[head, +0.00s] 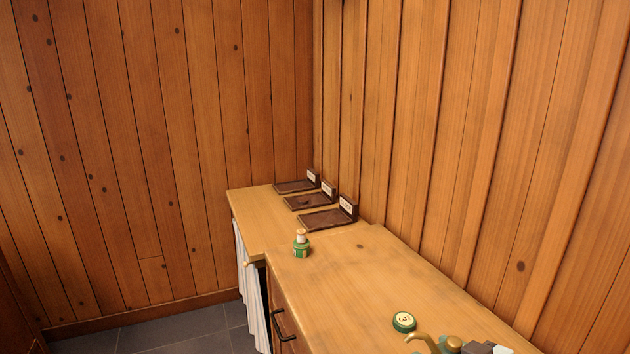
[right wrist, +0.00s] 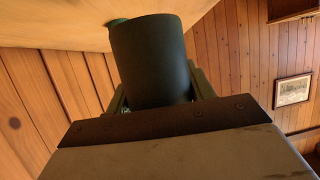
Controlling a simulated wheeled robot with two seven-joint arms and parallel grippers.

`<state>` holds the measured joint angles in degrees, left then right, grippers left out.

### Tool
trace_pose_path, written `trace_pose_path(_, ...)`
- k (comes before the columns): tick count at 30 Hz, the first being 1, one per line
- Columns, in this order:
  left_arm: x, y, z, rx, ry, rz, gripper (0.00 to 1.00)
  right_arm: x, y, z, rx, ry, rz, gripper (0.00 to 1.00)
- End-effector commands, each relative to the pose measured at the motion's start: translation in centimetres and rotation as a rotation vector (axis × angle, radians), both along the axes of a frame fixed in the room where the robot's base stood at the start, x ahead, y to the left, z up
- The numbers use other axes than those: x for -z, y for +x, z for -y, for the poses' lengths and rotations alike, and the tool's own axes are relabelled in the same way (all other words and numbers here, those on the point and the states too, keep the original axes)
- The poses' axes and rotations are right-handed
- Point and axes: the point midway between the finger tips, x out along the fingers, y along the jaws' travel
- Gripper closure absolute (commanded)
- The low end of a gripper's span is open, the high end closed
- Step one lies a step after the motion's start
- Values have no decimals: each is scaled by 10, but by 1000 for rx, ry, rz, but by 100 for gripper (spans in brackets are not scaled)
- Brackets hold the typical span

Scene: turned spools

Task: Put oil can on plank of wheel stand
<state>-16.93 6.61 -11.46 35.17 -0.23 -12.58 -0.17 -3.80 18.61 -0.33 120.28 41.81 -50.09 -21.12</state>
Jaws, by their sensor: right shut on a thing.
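The oil can, with a curved brass spout (head: 424,340), shows at the bottom edge of the head view, partly cut off. My right gripper (head: 462,346) is at the can, its grey and white parts just to the right of the spout. In the right wrist view a dark green cylinder, which looks like the can's body (right wrist: 152,62), stands between the fingers of my right gripper (right wrist: 160,98), which is shut on it. Whether the can touches the counter is hidden. My left gripper is not in view.
A wooden counter (head: 350,285) runs along the right wall. A green disc marked 3 (head: 404,322) lies close to the spout. The counter's middle is clear.

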Motion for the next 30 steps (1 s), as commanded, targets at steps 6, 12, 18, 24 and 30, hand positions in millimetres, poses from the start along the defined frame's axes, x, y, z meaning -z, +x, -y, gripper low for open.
trace_pose_path(6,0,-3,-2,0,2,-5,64,-5,-11,-18,122,7,1,77)
trace_pose_path(12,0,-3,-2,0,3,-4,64,-16,-20,-23,252,8,1,77)
trace_pose_path(18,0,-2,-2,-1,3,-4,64,-28,-30,-21,382,6,1,77)
trace_pose_path(24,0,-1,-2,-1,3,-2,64,-37,-37,-16,467,3,0,77)
trace_pose_path(30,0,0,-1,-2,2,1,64,-39,-39,-15,491,1,1,77)
